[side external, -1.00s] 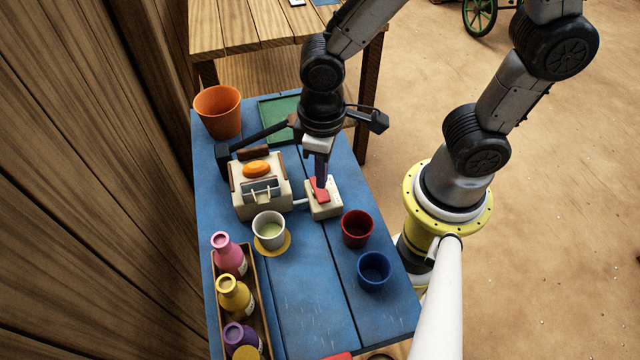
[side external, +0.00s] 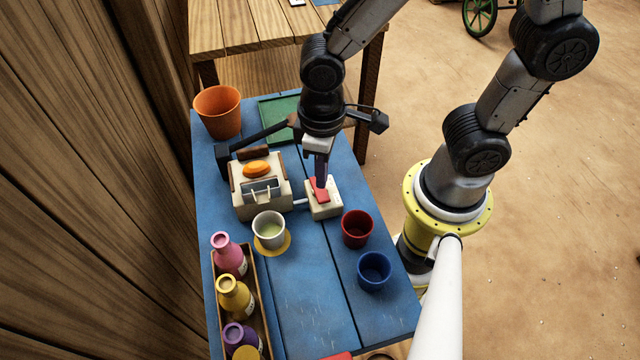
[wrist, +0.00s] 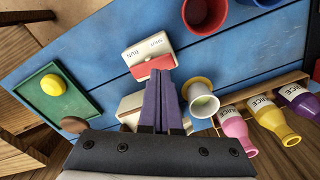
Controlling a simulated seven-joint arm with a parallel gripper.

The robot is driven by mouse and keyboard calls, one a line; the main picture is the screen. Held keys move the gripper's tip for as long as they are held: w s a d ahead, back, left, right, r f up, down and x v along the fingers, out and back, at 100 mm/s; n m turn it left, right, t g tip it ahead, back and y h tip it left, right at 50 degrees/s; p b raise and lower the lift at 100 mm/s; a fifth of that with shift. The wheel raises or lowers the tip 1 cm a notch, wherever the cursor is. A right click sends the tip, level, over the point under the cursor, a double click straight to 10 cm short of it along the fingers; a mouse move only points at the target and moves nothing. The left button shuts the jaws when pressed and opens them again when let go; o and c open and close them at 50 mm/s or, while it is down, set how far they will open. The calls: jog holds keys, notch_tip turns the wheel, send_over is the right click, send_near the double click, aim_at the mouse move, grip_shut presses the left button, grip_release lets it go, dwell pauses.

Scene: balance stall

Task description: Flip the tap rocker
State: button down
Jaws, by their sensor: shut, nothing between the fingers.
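The tap rocker (side external: 320,195) is a red lever on a small cream box (side external: 325,209) on the blue table; in the wrist view the red rocker (wrist: 150,66) lies just ahead of my fingertips, and the box top (wrist: 142,50) carries lettering. My gripper (side external: 321,184) points down at the rocker with its fingers together and empty. In the wrist view, the purple fingers of my gripper (wrist: 160,75) reach the rocker's edge. Whether they touch it I cannot tell. The rocker is partly hidden behind the fingers in the side view.
A cream dispenser (side external: 262,200) with an orange knob stands left of the box. A cup of pale liquid (side external: 268,227) stands in front of it. Red (side external: 357,229) and blue (side external: 374,270) cups stand right. Bottles (side external: 235,297) fill a tray at front left. An orange bucket (side external: 218,111) stands behind.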

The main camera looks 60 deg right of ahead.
aim_at(321, 193)
jog(key=shift+f, duration=1.7)
dwell(1.4)
jog(key=shift+r, duration=3.55)
jog(key=shift+w+d, duration=0.1)
jog(key=shift+d, duration=0.05)
jog(key=d+r+m+t, duration=0.3)
jog(key=d+r+t, duration=0.1)
jog(key=d+r, duration=0.5)
jog(key=s+d+r+t, duration=0.1)
jog(key=s+d+r, duration=0.1)
jog(key=s, duration=0.3)
jog(key=shift+d+r+t, duration=0.2)
jog(key=shift+r+t, duration=0.1)
jog(key=shift+r, duration=0.2)
